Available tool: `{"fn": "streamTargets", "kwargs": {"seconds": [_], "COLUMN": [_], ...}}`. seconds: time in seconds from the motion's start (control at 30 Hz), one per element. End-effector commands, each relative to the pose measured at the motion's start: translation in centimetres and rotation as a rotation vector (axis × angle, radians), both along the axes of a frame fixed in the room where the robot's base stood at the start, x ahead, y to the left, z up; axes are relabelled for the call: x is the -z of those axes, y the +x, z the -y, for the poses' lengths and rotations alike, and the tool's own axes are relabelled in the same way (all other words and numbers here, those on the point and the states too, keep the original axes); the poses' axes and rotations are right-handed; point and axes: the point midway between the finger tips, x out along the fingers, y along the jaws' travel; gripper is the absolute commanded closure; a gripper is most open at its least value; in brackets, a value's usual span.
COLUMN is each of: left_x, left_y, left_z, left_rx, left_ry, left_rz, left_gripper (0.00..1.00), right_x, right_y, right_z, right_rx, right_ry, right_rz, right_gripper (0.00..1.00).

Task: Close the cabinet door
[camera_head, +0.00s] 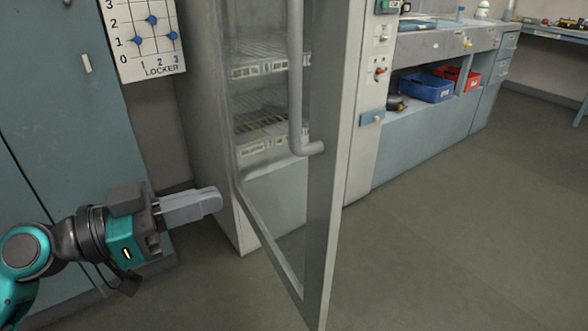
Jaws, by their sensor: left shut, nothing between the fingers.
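The cabinet door (333,175) is a light grey frame with a glass pane, and it stands open, swung out toward me. Its long grey handle (296,90) runs up the side facing me and bends in at the bottom. The cabinet (212,110) behind it has wire shelves with labels, seen through the glass. My left gripper (218,201) is shut and empty, pointing right. In the picture it is just left of the door's lower frame and in front of the cabinet's lower side; I cannot tell whether it touches. My right gripper is not in view.
Blue-grey lockers (75,90) stand at the left, with a white locker board (143,38) beside them. A workbench (440,42) with a blue bin (425,88) and a red bin (472,80) stands at the back right. The grey floor (460,230) at the right is clear.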

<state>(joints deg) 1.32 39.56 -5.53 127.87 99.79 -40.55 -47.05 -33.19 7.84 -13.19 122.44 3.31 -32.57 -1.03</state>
Motion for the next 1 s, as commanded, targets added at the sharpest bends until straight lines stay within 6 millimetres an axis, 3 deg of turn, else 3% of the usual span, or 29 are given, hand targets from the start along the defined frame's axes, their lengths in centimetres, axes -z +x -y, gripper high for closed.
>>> {"fn": "streamTargets", "kwargs": {"seconds": [0.27,0.7,1.0], "left_x": [-0.4,-0.3,-0.1], "left_y": [1.3,5.4,6.4], "left_z": [2.6,10.4,12.3], "left_rx": [0.005,0.003,0.002], "left_ry": [-0.005,-0.005,-0.001], "left_rz": [0.003,0.001,0.000], "left_gripper": [1.00,1.00,1.00], "right_x": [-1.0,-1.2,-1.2], "right_y": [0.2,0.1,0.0], "right_z": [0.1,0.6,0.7], "right_rx": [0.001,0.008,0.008], "right_ry": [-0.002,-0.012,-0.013], "right_rz": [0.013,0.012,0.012], "right_gripper": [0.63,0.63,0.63]}}
